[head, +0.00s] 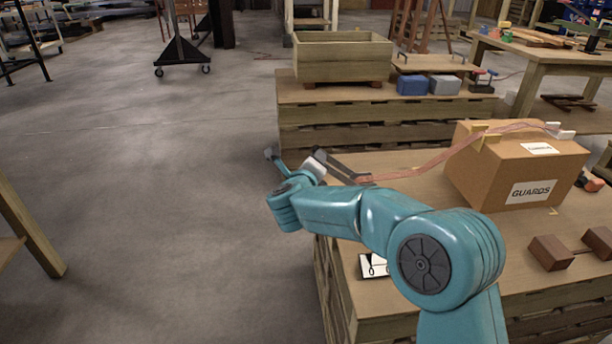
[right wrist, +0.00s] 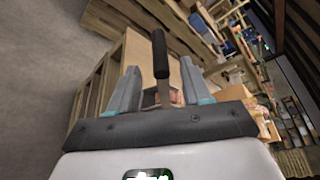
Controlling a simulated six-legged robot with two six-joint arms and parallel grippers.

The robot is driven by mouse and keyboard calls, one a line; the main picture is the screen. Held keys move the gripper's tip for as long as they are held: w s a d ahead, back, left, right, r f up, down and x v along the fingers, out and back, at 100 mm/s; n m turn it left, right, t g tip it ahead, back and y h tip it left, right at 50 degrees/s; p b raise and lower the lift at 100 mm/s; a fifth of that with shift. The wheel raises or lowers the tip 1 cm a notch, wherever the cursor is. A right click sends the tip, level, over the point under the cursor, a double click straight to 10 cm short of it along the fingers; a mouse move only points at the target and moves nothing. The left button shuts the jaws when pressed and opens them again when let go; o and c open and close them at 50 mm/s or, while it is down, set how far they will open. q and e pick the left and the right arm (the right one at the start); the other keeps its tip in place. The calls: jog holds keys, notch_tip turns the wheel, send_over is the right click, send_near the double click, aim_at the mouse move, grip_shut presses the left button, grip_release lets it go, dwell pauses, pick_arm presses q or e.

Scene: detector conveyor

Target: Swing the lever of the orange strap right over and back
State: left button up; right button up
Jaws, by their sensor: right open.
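The orange strap (head: 440,160) runs over a cardboard box marked GUARDS (head: 487,183) and down to a dark metal ratchet (head: 346,169) near the left edge of the table. The strap's lever (right wrist: 160,52), with a black grip, shows in the right wrist view. It stands up between the two grey fingers of my right gripper (right wrist: 160,67), with space visible on both sides. My right gripper is open. In the head view my right arm reaches to the table's left edge, and its wrist hides part of the ratchet end. My left gripper is not in view.
The box stands on a wooden pallet table (head: 420,188) with yellowish corner pieces under the strap. Brown blocks (head: 549,252) lie at the right front. Behind is another pallet stand with a wooden crate (head: 342,57) and blue and grey boxes. The floor at left is open.

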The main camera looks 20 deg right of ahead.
jog(key=p+v, duration=0.1)
jog(key=v, duration=0.7)
jog(key=shift+s+a, duration=0.15)
jog(key=shift+s, duration=0.2)
